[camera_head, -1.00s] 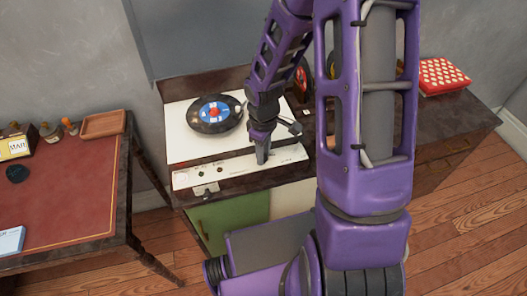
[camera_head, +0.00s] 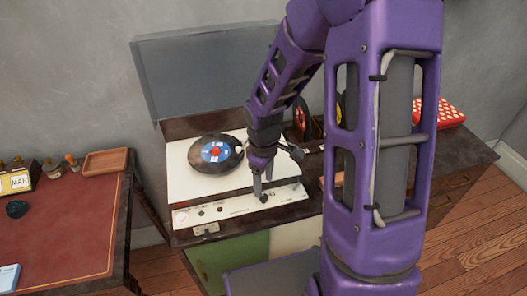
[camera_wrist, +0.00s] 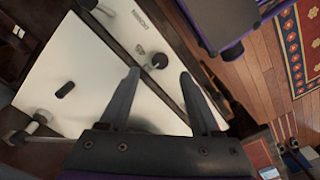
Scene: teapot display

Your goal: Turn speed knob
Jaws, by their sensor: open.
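The record player (camera_head: 185,165) has a white top and a white front control strip (camera_head: 235,208). My gripper (camera_head: 264,192) is over the right part of that strip, fingers pointing down and apart. In the wrist view my gripper (camera_wrist: 162,80) is open and empty. A dark round knob with a pale side (camera_wrist: 157,61) shows just beyond and between the two fingertips, with no clear contact. Whether it is the speed knob cannot be read. In the head view the fingers partly hide this area. Small dark knobs (camera_head: 201,212) sit further left on the strip.
A red-topped desk (camera_head: 60,230) is at the left. A red patterned box (camera_head: 447,112) sits at the right on the cabinet.

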